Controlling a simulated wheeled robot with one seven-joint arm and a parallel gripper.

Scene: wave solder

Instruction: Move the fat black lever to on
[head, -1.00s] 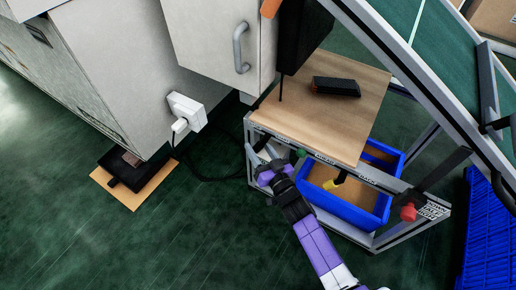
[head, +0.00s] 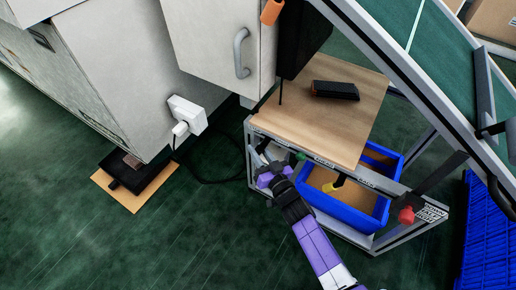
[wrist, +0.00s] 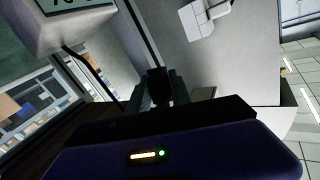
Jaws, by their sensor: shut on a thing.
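The fat black lever (head: 263,146) is at the left end of the front rail of the wooden-topped stand. It is small and partly hidden by my gripper in the head view. My gripper (head: 263,164) reaches up to it from below and is shut on it. In the wrist view the dark lever end (wrist: 158,85) stands between the fingers of my gripper (wrist: 160,99). The lever's exact angle and its on mark cannot be read.
A blue bin (head: 345,212) is below. A white cabinet (head: 205,45) and a plug box (head: 187,113) are left. Green floor in front is free.

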